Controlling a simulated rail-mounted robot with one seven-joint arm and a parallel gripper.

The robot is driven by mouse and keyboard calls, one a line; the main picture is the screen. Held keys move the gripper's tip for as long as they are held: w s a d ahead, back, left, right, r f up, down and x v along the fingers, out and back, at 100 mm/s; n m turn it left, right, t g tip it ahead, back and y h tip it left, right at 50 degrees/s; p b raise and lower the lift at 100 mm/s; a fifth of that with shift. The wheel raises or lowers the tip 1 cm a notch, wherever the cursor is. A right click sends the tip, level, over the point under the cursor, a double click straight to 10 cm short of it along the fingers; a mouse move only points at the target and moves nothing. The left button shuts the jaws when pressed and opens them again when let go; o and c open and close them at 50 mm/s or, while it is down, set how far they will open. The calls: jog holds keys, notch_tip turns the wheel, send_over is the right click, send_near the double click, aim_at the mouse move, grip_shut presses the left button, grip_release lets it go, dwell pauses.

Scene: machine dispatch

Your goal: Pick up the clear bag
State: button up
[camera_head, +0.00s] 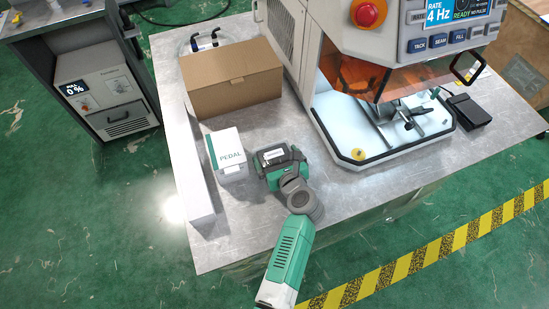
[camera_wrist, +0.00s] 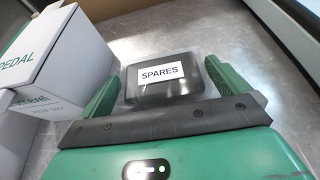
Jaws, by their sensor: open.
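A dark, see-through-looking packet with a white SPARES label (camera_wrist: 160,74) lies flat on the metal table; it is the only thing in view that could be the clear bag. In the head view the packet (camera_head: 273,155) is partly hidden by my arm. My gripper (camera_wrist: 163,82) is open, with one green finger on each side of the packet. In the head view my gripper (camera_head: 279,161) is right above it. I cannot tell whether the fingers touch the packet.
A white PEDAL box (camera_head: 227,155) stands close to the left of my gripper. A brown carton (camera_head: 231,85) is behind it. A machine with a white base (camera_head: 345,130) stands to the right. The table (camera_head: 350,205) is bare at the front right.

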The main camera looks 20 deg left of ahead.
jog(key=shift+x, duration=1.15)
jog(key=shift+r, duration=0.1)
jog(key=c, duration=0.6)
jog(key=shift+c, duration=0.2)
